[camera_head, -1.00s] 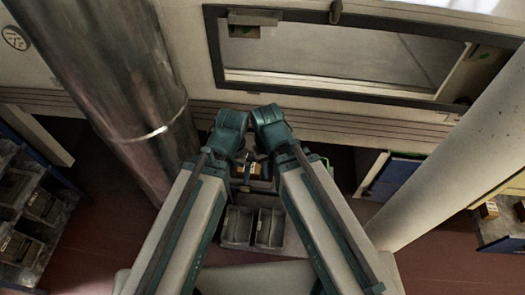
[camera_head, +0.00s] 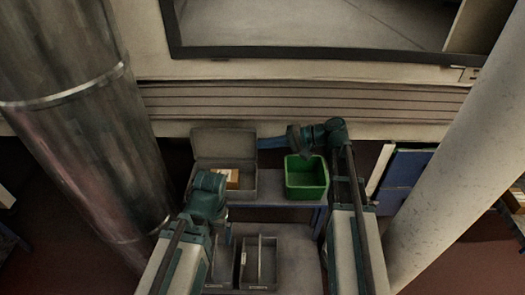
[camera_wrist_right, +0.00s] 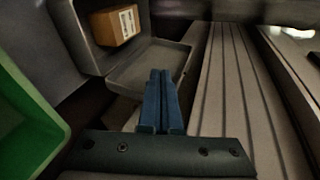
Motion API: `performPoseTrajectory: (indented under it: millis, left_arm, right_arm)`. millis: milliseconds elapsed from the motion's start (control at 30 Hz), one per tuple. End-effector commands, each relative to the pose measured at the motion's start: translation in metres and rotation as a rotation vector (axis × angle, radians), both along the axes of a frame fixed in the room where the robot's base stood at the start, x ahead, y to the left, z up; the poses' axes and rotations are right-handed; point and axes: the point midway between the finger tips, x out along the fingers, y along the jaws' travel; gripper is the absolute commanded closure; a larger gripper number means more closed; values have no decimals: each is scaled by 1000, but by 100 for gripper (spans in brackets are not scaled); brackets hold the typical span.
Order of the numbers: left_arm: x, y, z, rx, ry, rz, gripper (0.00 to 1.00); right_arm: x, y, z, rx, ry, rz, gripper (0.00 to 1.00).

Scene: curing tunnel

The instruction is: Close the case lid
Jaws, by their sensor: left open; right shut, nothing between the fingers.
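The grey case (camera_head: 247,183) stands open on a blue-edged table in the head view. Its lid (camera_head: 223,142) is raised along the back edge. A small orange-brown box (camera_head: 228,178) lies inside. My right gripper (camera_head: 268,143) reaches in from the right at about lid height, its shut, empty blue fingers pointing at the lid's right edge. The right wrist view shows these fingers (camera_wrist_right: 161,85) in front of the lid (camera_wrist_right: 150,66), beside the case with the box (camera_wrist_right: 116,25); contact is unclear. My left gripper (camera_head: 226,228) is in front of the case, open and mostly hidden by its wrist.
A green bin (camera_head: 306,178) stands right of the case, below my right forearm. Grey divided trays (camera_head: 257,263) lie nearer, between my arms. A large metal pipe (camera_head: 90,120) rises at left and a pale column (camera_head: 450,150) at right. A ribbed wall ledge (camera_head: 310,103) runs behind.

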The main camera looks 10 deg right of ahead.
Motion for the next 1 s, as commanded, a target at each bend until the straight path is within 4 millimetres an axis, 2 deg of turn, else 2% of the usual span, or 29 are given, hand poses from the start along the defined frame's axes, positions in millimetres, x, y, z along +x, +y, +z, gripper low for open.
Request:
performPoseTrajectory:
  millis: [33,100,300,433,667,1000]
  left_arm:
    - [0,0,-33,0,0,-1,0]
    - [0,0,-49,1,-1,-1,0]
    - [0,0,-77,1,-1,-2,0]
    - [0,0,-81,1,-1,-3,0]
    - [0,0,-80,1,-1,-3,0]
    - [0,0,-83,1,-1,-2,0]
  right_arm:
    - [12,-19,-21,56,-16,-41,100]
    - [22,-40,-22,127,-36,-84,100]
    - [36,-80,-19,263,-80,-161,100]
    - [39,-91,-15,298,-93,-181,100]
    - [41,-90,-12,306,-96,-183,100]
    - [67,-44,-16,305,-95,-179,100]
